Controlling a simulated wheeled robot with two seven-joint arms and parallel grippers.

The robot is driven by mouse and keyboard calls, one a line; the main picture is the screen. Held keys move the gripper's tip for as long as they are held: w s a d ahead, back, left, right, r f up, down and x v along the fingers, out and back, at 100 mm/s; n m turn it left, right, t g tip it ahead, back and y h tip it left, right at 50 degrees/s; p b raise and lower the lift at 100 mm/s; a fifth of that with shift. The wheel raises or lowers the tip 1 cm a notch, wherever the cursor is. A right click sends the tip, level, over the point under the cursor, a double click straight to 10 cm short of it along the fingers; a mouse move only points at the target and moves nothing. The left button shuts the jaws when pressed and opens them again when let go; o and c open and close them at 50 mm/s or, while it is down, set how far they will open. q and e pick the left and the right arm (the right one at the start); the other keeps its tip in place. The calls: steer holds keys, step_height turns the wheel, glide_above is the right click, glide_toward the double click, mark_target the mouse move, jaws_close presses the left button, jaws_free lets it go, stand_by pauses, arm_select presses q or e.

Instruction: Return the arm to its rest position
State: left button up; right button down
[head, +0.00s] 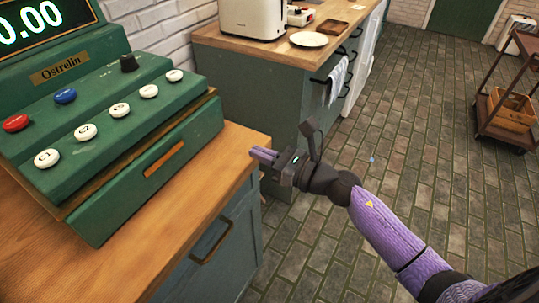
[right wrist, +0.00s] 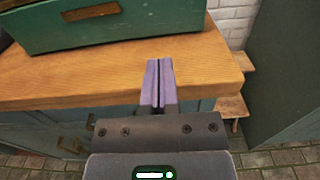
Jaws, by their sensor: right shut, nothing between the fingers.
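My right gripper (head: 264,155) is shut and empty, with its purple fingers together. It is at the right edge of the wooden counter (head: 205,190), to the right of the green cash register (head: 110,140). In the right wrist view the shut fingers (right wrist: 158,85) point toward the counter's front edge and the register (right wrist: 115,25). My right arm reaches in from the lower right of the head view. My left gripper does not show in either view.
A second counter (head: 225,33) behind holds a white toaster (head: 253,18) and a white plate (head: 308,39). A towel (head: 337,80) hangs on its front. A brown cart (head: 508,95) with a crate (head: 512,108) stands at the right. The brick floor (head: 425,120) between is clear.

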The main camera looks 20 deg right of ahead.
steer(key=s+d+f+m+g+h, duration=0.25)
steer(key=s+f+m, duration=0.25)
steer(key=f+m, duration=0.45)
steer(key=s+d+f+m+g+h, duration=0.15)
steer(key=s+f+m+h, duration=0.3)
steer(key=f+m, duration=0.45)
steer(key=s+d+f+m+g+h, duration=0.1)
steer(key=s+d+f+m+h, duration=0.3)
steer(key=f+m, duration=0.55)
steer(key=s+a+f+m+g, duration=0.1)
steer(key=s+f+m+g, duration=0.2)
steer(key=s, duration=0.7)
steer(key=s+a+f+m+g, duration=0.1)
steer(key=s+f+m+g, duration=0.2)
steer(key=s, duration=0.7)
steer(key=s+a+f+m+g, duration=0.2)
steer(key=s+f+m, duration=0.4)
steer(key=s, duration=0.4)
steer(key=shift+s+f+m+g, duration=0.3)
steer(key=shift+s+g, duration=0.1)
steer(key=shift+g, duration=0.5)
steer(key=shift+a, duration=0.1)
